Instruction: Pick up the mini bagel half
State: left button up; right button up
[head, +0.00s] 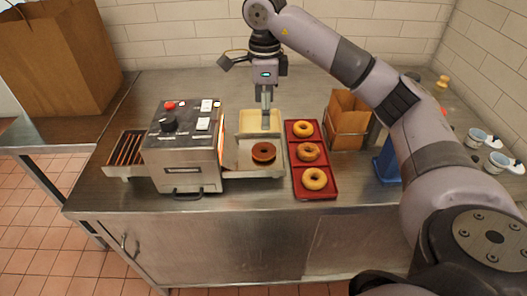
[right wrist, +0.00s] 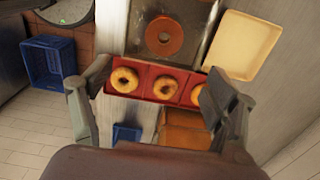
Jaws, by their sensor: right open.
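A flat reddish-brown ring (head: 263,152), which looks like a bagel half, lies on the metal tray (head: 240,163) beside the machine. It also shows in the right wrist view (right wrist: 164,37). Three golden rings, which look like bagels, lie in a row in a red tray (head: 324,188): back (head: 303,129), middle (head: 308,152) and front (head: 315,179). I cannot tell which ring is the mini half. My right gripper (head: 266,122) points down, open and empty, above the cream tray (head: 248,128), behind the reddish-brown ring. My left gripper is not in view.
A metal machine (head: 185,150) with knobs stands left of the metal tray. A brown open-topped container (head: 347,125) and a blue bin (head: 386,165) stand right of the red tray. White cups (head: 478,138) are at far right. The counter's front strip is clear.

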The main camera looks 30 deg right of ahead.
jog(key=p, duration=0.1)
send_over(264, 147)
jog(key=s+a, duration=0.1)
notch_tip(264, 147, down, 4)
notch_tip(264, 147, down, 4)
jog(key=shift+s+f+p, duration=0.1)
jog(key=shift+p, duration=0.4)
jog(key=shift+f+p, duration=0.3)
notch_tip(264, 147, down, 4)
jog(key=shift+d+r+p, duration=0.15)
jog(key=shift+r+p, duration=0.05)
jog(key=shift+p, duration=0.6)
jog(key=shift+f, duration=0.45)
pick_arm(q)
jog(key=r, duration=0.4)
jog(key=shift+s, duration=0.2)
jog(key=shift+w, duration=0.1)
pick_arm(e)
jog(key=c, duration=0.4)
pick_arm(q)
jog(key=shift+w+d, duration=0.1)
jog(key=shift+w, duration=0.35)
pick_arm(e)
jog(key=c, duration=0.5)
